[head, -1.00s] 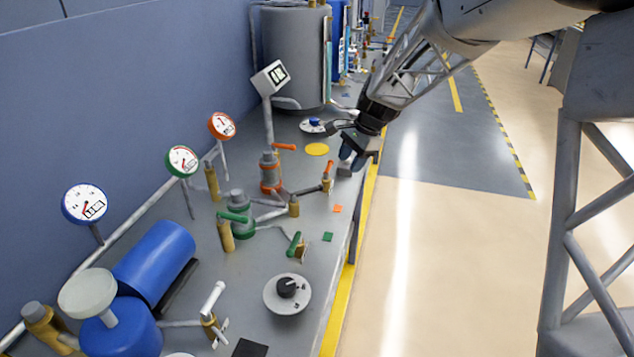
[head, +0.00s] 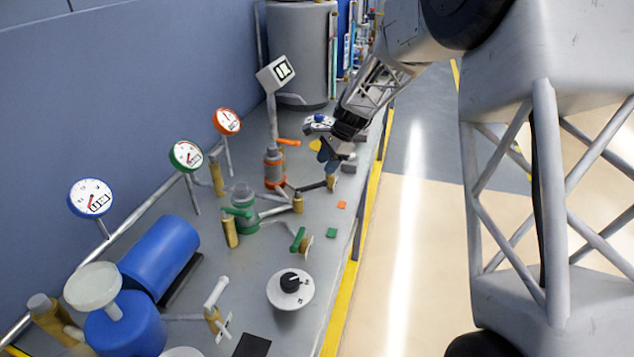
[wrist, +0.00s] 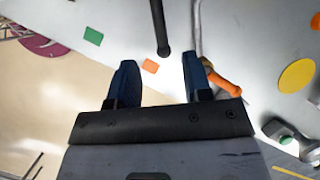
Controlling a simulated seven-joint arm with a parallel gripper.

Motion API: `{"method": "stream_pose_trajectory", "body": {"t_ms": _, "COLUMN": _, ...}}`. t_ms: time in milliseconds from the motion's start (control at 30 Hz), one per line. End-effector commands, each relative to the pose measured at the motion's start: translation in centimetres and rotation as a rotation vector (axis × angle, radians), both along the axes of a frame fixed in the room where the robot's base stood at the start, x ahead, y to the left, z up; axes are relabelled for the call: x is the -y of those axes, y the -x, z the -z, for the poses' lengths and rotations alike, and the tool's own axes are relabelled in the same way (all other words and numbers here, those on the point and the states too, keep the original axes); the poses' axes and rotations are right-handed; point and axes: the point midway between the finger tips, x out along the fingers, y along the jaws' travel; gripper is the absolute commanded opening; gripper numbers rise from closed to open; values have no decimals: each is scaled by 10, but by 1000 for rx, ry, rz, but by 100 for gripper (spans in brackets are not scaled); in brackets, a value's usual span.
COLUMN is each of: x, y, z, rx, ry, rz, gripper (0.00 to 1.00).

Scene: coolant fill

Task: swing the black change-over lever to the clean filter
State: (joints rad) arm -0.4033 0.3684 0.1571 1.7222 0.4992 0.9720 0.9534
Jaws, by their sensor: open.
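The black change-over lever (head: 312,186) lies low over the bench between the orange filter (head: 274,168) and the green filter (head: 243,208). In the wrist view the lever (wrist: 159,25) comes down from the top edge, its free end in line with the gap between my fingertips. My gripper (head: 328,160) is open and empty just above and behind that end; it also shows in the wrist view (wrist: 160,66). I cannot tell whether the lever end is between the fingers or below them. An orange valve handle (wrist: 222,80) sits beside the right finger.
An orange square (head: 341,205) and a green square (head: 332,232) mark the bench. A green-handled valve (head: 298,240) and a black dial (head: 290,284) stand nearer. Gauges (head: 186,155) line the wall side. A yellow disc (wrist: 297,75) lies right of the fingers.

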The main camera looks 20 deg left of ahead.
Motion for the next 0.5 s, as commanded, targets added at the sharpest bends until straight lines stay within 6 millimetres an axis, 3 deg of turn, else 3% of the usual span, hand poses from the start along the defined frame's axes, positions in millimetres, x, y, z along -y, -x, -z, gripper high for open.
{"method": "stream_pose_trajectory", "body": {"t_ms": 267, "x": -5, "y": 3, "z": 13, "rx": -2, "ry": 0, "rz": -1, "gripper": 45}}
{"method": "stream_pose_trajectory", "body": {"t_ms": 500, "x": -15, "y": 8, "z": 38, "rx": -2, "ry": 0, "rz": -2, "gripper": 45}}
